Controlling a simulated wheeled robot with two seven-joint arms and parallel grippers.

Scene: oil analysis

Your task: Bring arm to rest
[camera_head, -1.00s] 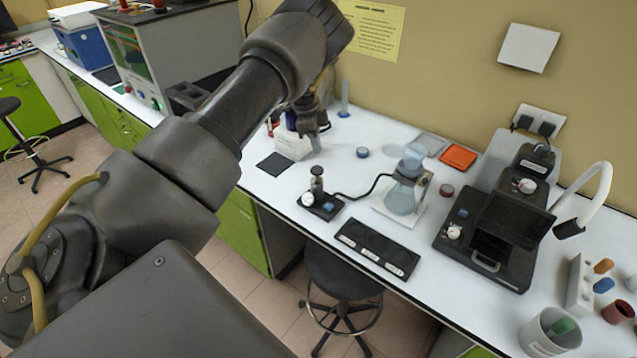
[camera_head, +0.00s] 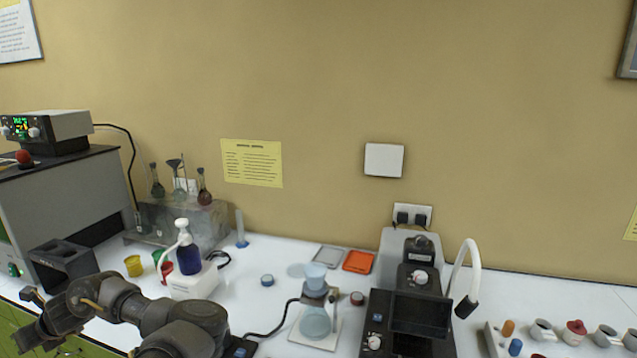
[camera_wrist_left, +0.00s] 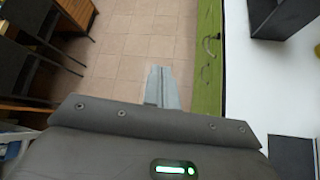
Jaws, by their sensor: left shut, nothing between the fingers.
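My left arm (camera_head: 145,312) shows at the lower left of the head view, folded out to the left in front of the bench. My left gripper (camera_wrist_left: 162,88) shows in the left wrist view, with its two grey fingers shut together and nothing between them. It hangs over the tiled floor, beside the green cabinet front. In the head view its outline at the far lower left is small and dark. My right arm and gripper are not in view.
The white bench (camera_head: 262,315) holds a blue-filled bottle (camera_head: 189,258), a flask (camera_head: 315,322), an orange tray (camera_head: 358,262) and a black instrument (camera_head: 420,312). A black box (camera_head: 62,268) stands near the arm. The left wrist view shows open floor (camera_wrist_left: 135,55) and dark furniture (camera_wrist_left: 25,75).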

